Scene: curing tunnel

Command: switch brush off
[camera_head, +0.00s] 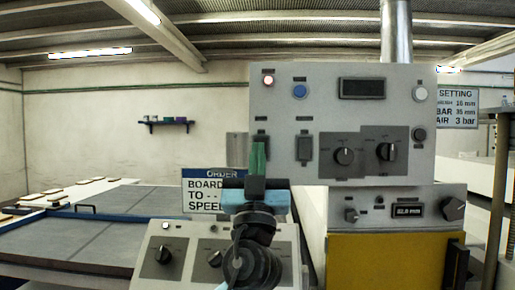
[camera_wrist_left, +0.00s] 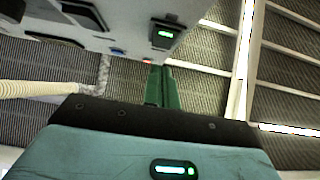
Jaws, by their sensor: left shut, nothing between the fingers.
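A grey control panel (camera_head: 343,105) stands ahead, with a red lamp, a blue button, a dark display, two black knobs and two switches. Its labels are too small to read, so I cannot tell which control is the brush's. My left gripper (camera_head: 258,158) is shut and empty, its green fingers pointing up in front of the panel's left switch (camera_head: 262,138) and partly hiding it. The other switch (camera_head: 304,148) is just to the right. In the left wrist view the shut fingertips (camera_wrist_left: 160,70) are below a green-lit switch (camera_wrist_left: 165,33); touching cannot be told.
A smaller unit (camera_head: 400,205) with a lit display and knobs sits below, on a yellow base (camera_head: 375,262). A lower left panel (camera_head: 190,245) has knobs, partly behind my arm. An order sign (camera_head: 200,190) stands behind. A conveyor table (camera_head: 85,235) lies left.

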